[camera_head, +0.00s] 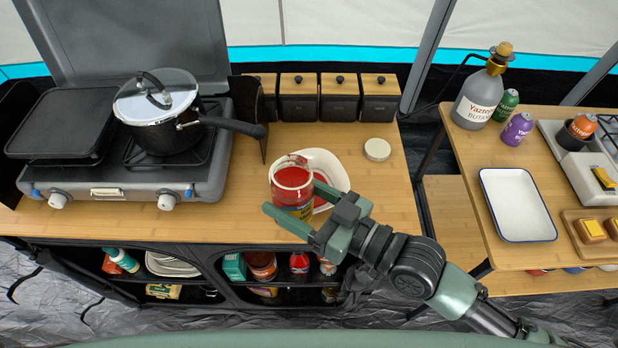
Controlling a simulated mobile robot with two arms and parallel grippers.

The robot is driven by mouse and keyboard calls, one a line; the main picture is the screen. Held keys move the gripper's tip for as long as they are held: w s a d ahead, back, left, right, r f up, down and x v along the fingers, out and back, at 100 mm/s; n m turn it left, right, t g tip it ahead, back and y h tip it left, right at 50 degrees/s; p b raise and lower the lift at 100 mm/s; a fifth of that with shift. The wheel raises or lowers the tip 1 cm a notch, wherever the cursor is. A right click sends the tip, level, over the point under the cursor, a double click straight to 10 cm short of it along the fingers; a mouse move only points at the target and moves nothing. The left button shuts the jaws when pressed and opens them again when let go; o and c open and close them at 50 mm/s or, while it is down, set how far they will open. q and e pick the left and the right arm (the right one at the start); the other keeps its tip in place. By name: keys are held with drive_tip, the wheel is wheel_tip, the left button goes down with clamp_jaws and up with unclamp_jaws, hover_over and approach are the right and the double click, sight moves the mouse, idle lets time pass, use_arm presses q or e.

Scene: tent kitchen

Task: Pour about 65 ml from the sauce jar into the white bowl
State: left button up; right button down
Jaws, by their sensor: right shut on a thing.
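The sauce jar (292,192) is an open glass jar with red sauce inside and a label on its side. It looks roughly upright near the front of the wooden counter; I cannot tell whether its base touches the counter. My right gripper (294,199) reaches in from the right and is shut on the jar, a finger on either side. The white bowl (327,164) is just behind and to the right of the jar, which hides part of it. Red sauce shows inside the bowl. My left gripper is not in view.
A round pale lid (377,149) lies to the right of the bowl. Several dark canisters (338,98) line the back. A camp stove (120,185) with a lidded pot (160,125) is at left. A side table (470,185) holds a white tray (517,235).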

sight(298, 183)
drive_tip(key=shift+s+a+f+n+y+b, duration=0.15)
drive_tip(key=shift+s+n+y+b, duration=0.2)
drive_tip(key=shift+n, duration=0.25)
drive_tip(key=shift+r, duration=0.3)
wheel_tip(298, 183, up, 7)
drive_tip(key=p, duration=0.7)
drive_tip(key=shift+f, duration=0.1)
